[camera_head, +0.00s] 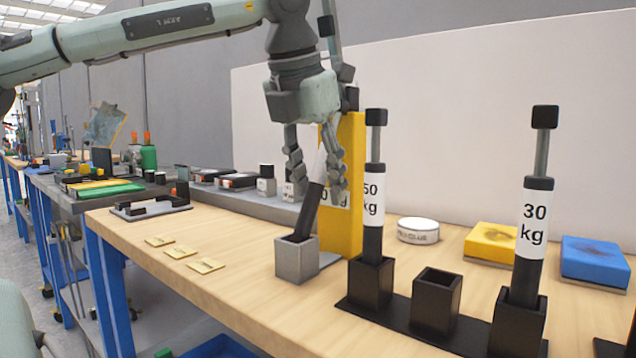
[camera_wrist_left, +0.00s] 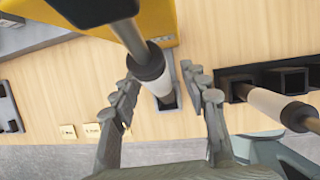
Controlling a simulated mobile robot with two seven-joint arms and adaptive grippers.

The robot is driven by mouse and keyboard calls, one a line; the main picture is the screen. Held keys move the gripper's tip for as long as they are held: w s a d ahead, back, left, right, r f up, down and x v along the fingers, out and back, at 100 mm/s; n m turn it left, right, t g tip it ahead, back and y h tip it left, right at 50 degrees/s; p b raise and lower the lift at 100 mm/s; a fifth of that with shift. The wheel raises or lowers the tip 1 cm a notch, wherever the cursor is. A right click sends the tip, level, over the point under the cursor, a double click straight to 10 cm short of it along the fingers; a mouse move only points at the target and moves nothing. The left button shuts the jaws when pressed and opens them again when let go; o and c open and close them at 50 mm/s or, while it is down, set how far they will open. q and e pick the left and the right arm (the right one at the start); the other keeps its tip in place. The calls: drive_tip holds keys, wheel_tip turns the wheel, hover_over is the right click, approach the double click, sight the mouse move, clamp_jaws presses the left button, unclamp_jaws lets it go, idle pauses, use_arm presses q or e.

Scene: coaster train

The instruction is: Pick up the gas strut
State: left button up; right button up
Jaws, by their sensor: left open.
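A gas strut (camera_head: 310,207) with a dark body, white sleeve and grey rod leans, tilted, in a grey square socket block (camera_head: 296,262). My left gripper (camera_head: 316,178) is open above the block, with a finger on each side of this strut. In the left wrist view the strut (camera_wrist_left: 155,75) runs between the open fingers (camera_wrist_left: 162,90); I cannot tell whether either finger touches it. A second strut (camera_head: 372,200), with a partly covered kg label, stands in a black holder (camera_head: 412,325), as does a strut marked 30 kg (camera_head: 533,230). My right gripper is not in view.
A yellow upright block (camera_head: 351,165) stands just behind the leaning strut. The black holder's middle socket (camera_head: 436,298) is empty. A round white tin (camera_head: 418,231), a yellow box (camera_head: 490,243) and a blue box (camera_head: 595,262) sit behind. Small brass plates (camera_head: 180,252) lie to the left.

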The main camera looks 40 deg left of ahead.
use_arm(q)
drive_tip(key=shift+r, duration=0.1)
clamp_jaws()
idle(0.4)
